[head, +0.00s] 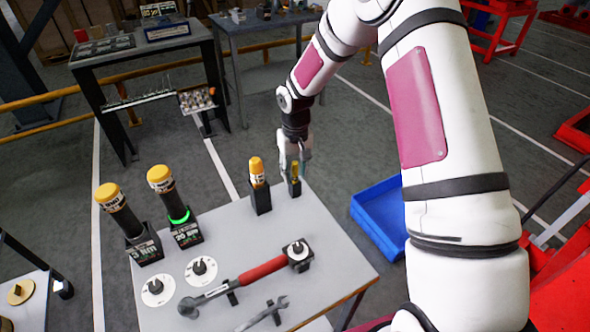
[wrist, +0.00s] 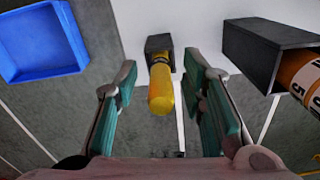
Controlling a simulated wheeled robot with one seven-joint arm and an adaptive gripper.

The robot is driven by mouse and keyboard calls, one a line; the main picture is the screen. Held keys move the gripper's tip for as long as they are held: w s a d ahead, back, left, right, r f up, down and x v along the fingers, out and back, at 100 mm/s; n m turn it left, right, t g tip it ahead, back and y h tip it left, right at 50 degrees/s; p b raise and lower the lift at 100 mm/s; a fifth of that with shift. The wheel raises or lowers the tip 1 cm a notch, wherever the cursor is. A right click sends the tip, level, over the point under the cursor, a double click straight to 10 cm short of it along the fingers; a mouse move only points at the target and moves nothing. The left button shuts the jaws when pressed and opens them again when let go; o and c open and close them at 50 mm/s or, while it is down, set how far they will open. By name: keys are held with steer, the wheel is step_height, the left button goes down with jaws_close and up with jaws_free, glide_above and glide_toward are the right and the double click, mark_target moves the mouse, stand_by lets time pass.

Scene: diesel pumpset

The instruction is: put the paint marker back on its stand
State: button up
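The paint marker, a slim yellow stick (head: 295,170), stands upright in a small black stand (head: 295,189) near the table's far right corner. In the wrist view, the yellow marker (wrist: 161,92) points toward the camera, its lower end inside the black stand (wrist: 158,43). My gripper (head: 294,157) is over the marker from above. In the wrist view, my gripper (wrist: 160,68) is open, with one green-padded finger on each side of the marker and a visible gap to both. How deep the marker sits in the stand is hidden.
A larger yellow-capped bottle (head: 257,172) in a black holder stands close left of the marker. Two yellow-capped torque tools (head: 120,212) (head: 170,192), a red-handled wrench (head: 262,269) and a spanner (head: 265,313) are on the grey table. A blue bin (head: 382,212) lies right.

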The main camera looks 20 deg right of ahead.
step_height(320, 180, up, 11)
steer(key=shift+r, duration=0.5)
stand_by(0.5)
steer(key=shift+s+r, duration=0.1)
steer(key=shift+r, duration=0.25)
steer(key=s+r+t+h, duration=0.1)
steer(key=s+r+t, duration=0.2)
steer(key=s+r, duration=1.65)
steer(key=s+f+t+y, duration=0.1)
steer(key=s+t, duration=0.1)
steer(key=s, duration=1.1)
steer(key=shift+f+m, duration=0.15)
steer(key=shift+m, duration=0.15)
